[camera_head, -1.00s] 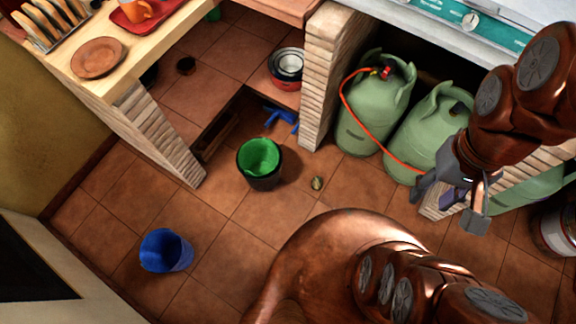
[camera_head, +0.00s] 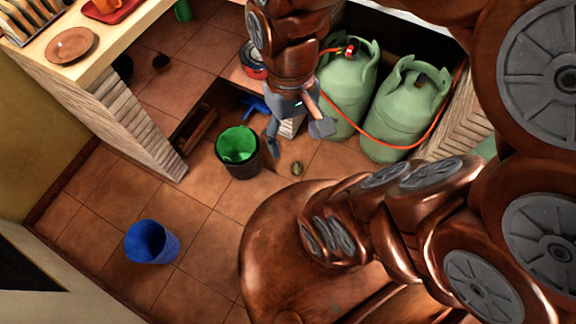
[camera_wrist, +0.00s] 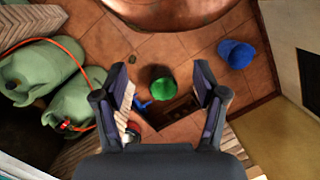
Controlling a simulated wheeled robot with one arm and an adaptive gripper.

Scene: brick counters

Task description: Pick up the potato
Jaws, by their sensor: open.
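The potato (camera_head: 297,169) is a small greenish-brown lump on the tiled floor, just right of the green-lined bucket in the head view. In the wrist view the potato (camera_wrist: 132,59) is a small dark spot left of the green bucket, outside the span of the fingers. My gripper (camera_head: 298,138) appears above the floor just beyond the potato in the head view. In the wrist view my gripper (camera_wrist: 162,92) is open and empty, its fingers wide apart. The potato is apart from it.
A black bucket with green inside (camera_head: 238,152) stands close left of the potato. A blue bucket (camera_head: 151,242) stands farther left. Green gas cylinders (camera_head: 408,108) with an orange hose are at right. A brick counter (camera_head: 128,112) bounds the left. Tiles between the buckets are clear.

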